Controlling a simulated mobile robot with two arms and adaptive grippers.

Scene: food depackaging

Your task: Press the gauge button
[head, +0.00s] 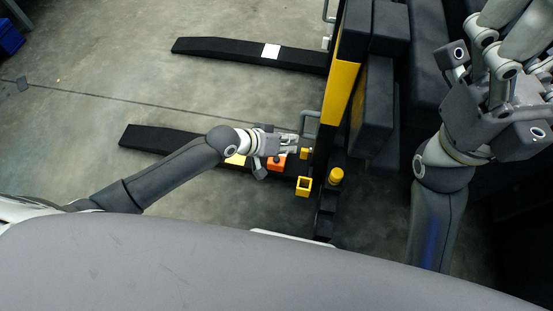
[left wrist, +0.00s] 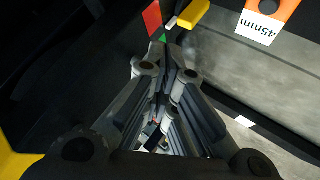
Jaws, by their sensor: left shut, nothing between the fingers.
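The orange gauge (head: 277,162) sits by the forklift-like frame in the head view. In the left wrist view the orange gauge (left wrist: 284,14) is at the top right, with a white label reading "45mm" (left wrist: 257,27) and a dark round spot (left wrist: 268,5) on its face, partly cut off. My left gripper (head: 298,141) is just beyond the gauge in the head view, apart from it in the wrist view. Its fingers (left wrist: 166,52) are shut and empty, pointing at a small green patch (left wrist: 163,38). My right gripper (head: 508,62) is at the upper right, its finger opening unclear.
A black fork (head: 250,53) and a second fork (head: 150,140) lie over the concrete floor. A yellow square tube (head: 303,186) and yellow knob (head: 336,175) stand near the gauge. Metal handles (head: 309,122) and dark blocks (head: 371,110) crowd the frame. Red (left wrist: 152,18) and yellow (left wrist: 195,13) parts show near my left fingertips.

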